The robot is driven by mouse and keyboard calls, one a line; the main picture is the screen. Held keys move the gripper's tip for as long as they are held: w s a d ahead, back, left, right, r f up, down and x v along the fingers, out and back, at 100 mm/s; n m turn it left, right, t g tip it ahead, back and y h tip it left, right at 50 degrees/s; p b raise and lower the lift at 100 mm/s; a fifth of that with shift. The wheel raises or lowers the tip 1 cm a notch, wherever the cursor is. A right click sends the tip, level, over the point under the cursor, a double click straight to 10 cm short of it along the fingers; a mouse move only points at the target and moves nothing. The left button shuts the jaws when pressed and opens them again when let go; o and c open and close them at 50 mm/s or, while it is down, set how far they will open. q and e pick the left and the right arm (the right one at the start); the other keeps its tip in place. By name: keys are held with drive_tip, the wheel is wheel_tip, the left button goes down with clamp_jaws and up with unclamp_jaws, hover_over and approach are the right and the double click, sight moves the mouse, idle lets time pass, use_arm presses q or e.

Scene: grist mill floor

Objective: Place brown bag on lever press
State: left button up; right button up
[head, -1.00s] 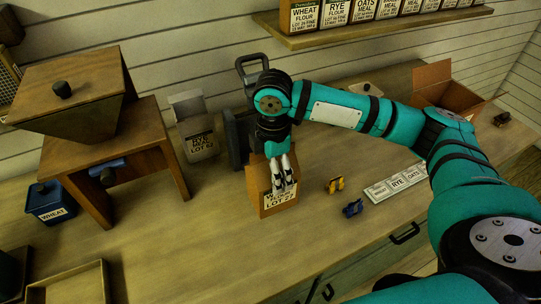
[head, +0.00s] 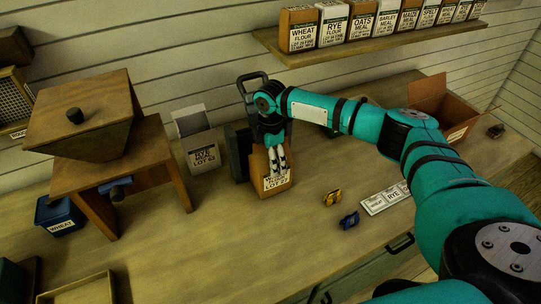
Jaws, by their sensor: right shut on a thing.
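The brown bag (head: 274,187) has a white label on its lower front and leans slightly. My right gripper (head: 278,166) comes down from above and is shut on the bag's upper part. The dark lever press (head: 237,153) stands directly behind and left of the bag, with its looped handle (head: 244,78) rising above my wrist. My right arm and the bag hide much of the press. I cannot tell whether the bag touches the press or the bench. My left gripper is out of view.
Yellow (head: 331,198) and blue (head: 349,220) clips and a label strip (head: 383,199) lie to the right. The bench front is mostly clear.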

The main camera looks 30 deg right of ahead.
drive_tip(key=shift+f, duration=0.15)
drive_tip(key=o, duration=1.6)
drive_tip(key=shift+r+b, duration=1.6)
drive_tip(key=shift+r, duration=4.5)
